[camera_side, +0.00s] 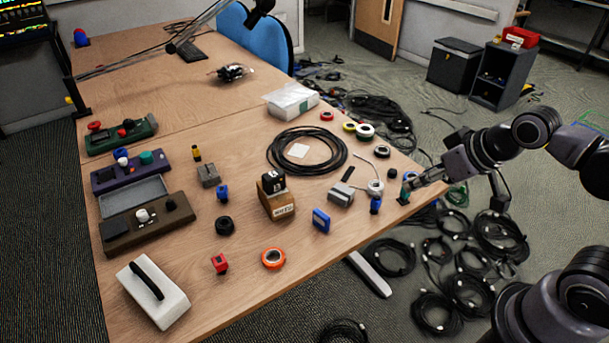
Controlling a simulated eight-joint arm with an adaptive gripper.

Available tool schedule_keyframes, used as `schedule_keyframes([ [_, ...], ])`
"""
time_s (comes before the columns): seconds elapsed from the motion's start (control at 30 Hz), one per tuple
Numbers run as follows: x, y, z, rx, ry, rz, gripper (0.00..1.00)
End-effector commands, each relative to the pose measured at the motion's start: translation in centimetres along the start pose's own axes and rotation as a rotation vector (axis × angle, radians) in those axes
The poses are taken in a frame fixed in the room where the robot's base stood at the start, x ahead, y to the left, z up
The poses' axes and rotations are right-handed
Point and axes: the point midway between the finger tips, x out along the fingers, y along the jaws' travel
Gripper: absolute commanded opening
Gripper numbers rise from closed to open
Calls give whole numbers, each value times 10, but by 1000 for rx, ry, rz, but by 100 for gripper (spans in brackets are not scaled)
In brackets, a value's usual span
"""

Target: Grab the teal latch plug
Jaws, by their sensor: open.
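A small teal-green plug (404,191) stands near the right edge of the wooden table, and I take it to be the teal latch plug. My gripper (412,184) comes in from the right, low over the table edge, with its fingertips right at the plug. The gripper is open. The fingers partly overlap the plug, and I cannot tell whether they touch it or stand around it.
A blue plug (375,204), a white tape roll (375,187) and a grey connector block (341,194) stand just left of the plug. A black cable coil (307,150) lies further back. Coiled cables (440,310) cover the floor beyond the table edge.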

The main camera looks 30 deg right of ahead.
Motion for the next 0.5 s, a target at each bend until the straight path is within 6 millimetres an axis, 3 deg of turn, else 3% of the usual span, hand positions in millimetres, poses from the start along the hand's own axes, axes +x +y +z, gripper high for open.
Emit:
schedule_keyframes([
  [0.23,3,6,-9,-70,-31,10,49],
  [0.5,24,36,-39,-387,-176,12,49],
])
